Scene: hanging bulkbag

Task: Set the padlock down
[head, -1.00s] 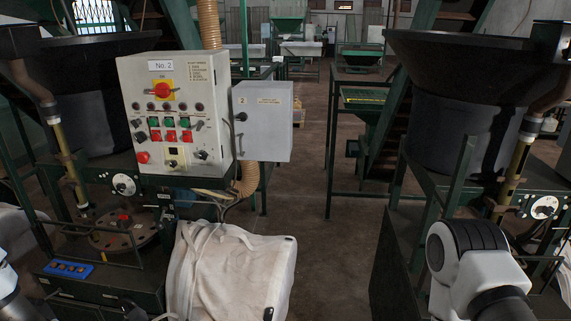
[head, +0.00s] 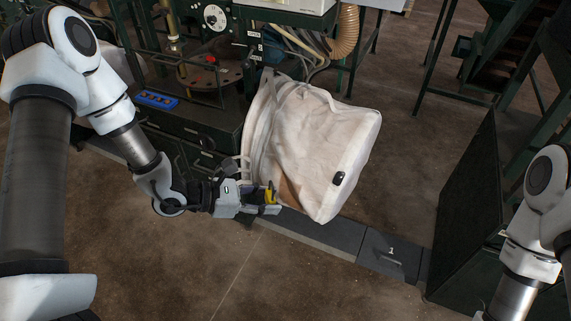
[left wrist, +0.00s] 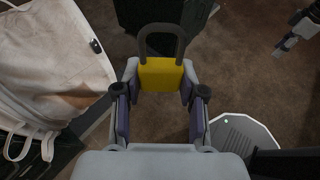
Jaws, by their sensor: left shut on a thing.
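The padlock (left wrist: 161,76) has a yellow body and a dark shackle. My left gripper (left wrist: 160,82) is shut on the body from both sides, and the shackle points away from the palm. In the head view the padlock (head: 270,195) shows as a small yellow patch at the left gripper (head: 264,208), in front of the lower left side of the white bulk bag (head: 325,150). The padlock is held in the air. A small white and grey part at the upper right of the left wrist view looks like my right gripper (left wrist: 288,38); its jaws are too small to read.
A dark machine frame (head: 205,125) with a blue switch strip (head: 156,100) stands behind my left arm. A dark floor-level strip marked 1 (head: 390,252) runs below the bag. A dark panel (head: 468,210) stands at right. The brown floor (head: 300,290) in front is clear.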

